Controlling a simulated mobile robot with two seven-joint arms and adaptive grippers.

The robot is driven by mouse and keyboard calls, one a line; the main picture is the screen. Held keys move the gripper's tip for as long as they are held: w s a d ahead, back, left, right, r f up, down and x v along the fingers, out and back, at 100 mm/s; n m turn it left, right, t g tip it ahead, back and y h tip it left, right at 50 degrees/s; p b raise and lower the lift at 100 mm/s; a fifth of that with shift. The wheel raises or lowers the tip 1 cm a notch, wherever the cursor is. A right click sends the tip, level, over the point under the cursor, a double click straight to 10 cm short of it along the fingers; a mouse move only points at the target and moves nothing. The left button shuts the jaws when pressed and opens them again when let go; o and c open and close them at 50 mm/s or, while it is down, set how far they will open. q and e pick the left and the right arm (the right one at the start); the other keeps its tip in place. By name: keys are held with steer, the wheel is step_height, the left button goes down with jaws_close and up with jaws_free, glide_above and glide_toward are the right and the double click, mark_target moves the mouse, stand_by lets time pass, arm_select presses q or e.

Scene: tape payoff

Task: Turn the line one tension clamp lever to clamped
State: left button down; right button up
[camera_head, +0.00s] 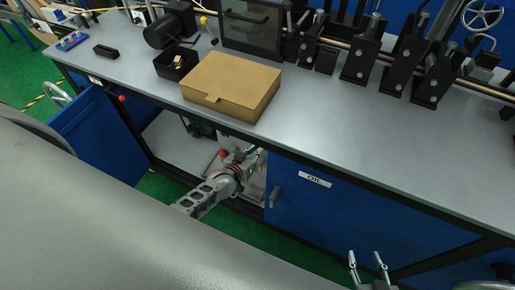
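I cannot clearly pick out the line one tension clamp lever. A red-knobbed lever (222,153) stands inside the open cabinet bay, too small to tell what it belongs to.
A grey workbench (330,125) crosses the view. On it are a cardboard box (232,84), a black bin (177,62) and a row of black brackets (362,58). An open blue door (95,130) sticks out at the left. A blue panel marked OIL (350,205) is closed. My grey body covers the lower left.

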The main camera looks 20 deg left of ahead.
arm_select(q)
steer(key=shift+a+m+y, duration=0.2)
steer(key=shift+m+y, duration=0.2)
steer(key=shift+m, duration=0.1)
steer(key=shift+a, duration=0.1)
steer(key=c, duration=2.1)
jaws_free()
steer(key=shift+v, duration=6.05)
steer(key=shift+r, duration=0.1)
steer(key=s+d+r+m+g, duration=0.1)
steer(key=s+d, duration=0.1)
steer(key=s, duration=0.3)
steer(key=s+d+r+m+g+h, duration=0.1)
steer(key=s+d, duration=0.2)
steer(key=s, duration=0.2)
steer(key=s+d+r+m+g+h, duration=0.1)
steer(key=s+d+r+m, duration=0.1)
steer(key=s, duration=0.4)
steer(key=shift+d, duration=0.15)
